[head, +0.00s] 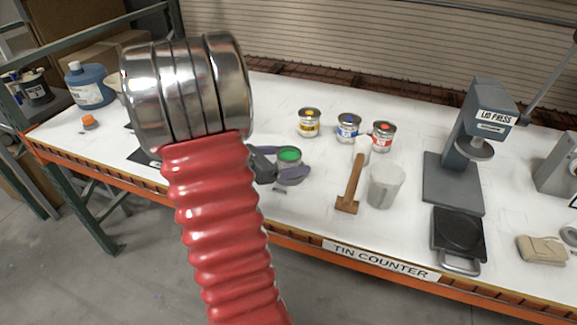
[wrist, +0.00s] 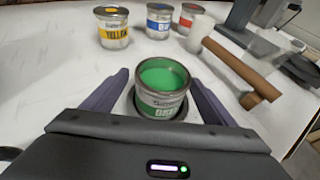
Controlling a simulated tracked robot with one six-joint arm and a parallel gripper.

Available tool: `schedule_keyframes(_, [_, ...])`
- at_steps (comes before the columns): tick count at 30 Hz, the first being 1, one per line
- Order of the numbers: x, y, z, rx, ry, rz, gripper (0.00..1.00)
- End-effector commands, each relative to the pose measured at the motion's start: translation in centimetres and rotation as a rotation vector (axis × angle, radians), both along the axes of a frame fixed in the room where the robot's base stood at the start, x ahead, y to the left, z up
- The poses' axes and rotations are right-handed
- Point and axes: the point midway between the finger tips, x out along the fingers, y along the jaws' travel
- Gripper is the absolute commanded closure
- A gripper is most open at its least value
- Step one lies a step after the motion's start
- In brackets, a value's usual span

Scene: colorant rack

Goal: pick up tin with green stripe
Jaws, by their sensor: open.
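The green-striped tin (wrist: 163,87) stands upright between the fingers of my gripper (wrist: 157,88) in the wrist view. Its top shows bright green, and its label is partly cut off by the gripper body. The purple fingers are open, one on each side of the tin, and I cannot tell whether either touches it. In the head view the green top of the tin (head: 289,154) shows beside my gripper (head: 292,172), and much of the tin is hidden by the gripper.
Tins with yellow (head: 309,123), blue (head: 348,128) and red (head: 382,136) stripes stand behind. Further right are the lid press (head: 455,180) and a dark scale (head: 459,234). The counter's front edge (head: 380,262) is close.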

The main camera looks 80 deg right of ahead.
Motion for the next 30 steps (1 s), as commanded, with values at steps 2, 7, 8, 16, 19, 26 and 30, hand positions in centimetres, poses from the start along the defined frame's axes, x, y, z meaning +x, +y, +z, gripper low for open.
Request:
schedule_keyframes(2, [-0.8,-0.7,-0.5,0.001,0.001,-0.005,0.21])
schedule_keyframes(7, [-1.9,-2.3,-1.4,0.001,0.001,-0.003,0.21])
schedule_keyframes(8, [-2.1,-2.5,-1.5,0.000,0.000,-0.004,0.21])
schedule_keyframes(16, [-2.3,-2.9,-1.7,0.000,0.000,0.000,0.21])
schedule_keyframes(19, [-2.3,-2.9,-1.6,0.000,0.000,0.000,0.21])
schedule_keyframes(26, [-2.3,-2.9,-1.6,0.000,0.000,0.000,0.21])
schedule_keyframes(30, [-2.3,-2.9,-1.6,0.000,0.000,0.000,0.28])
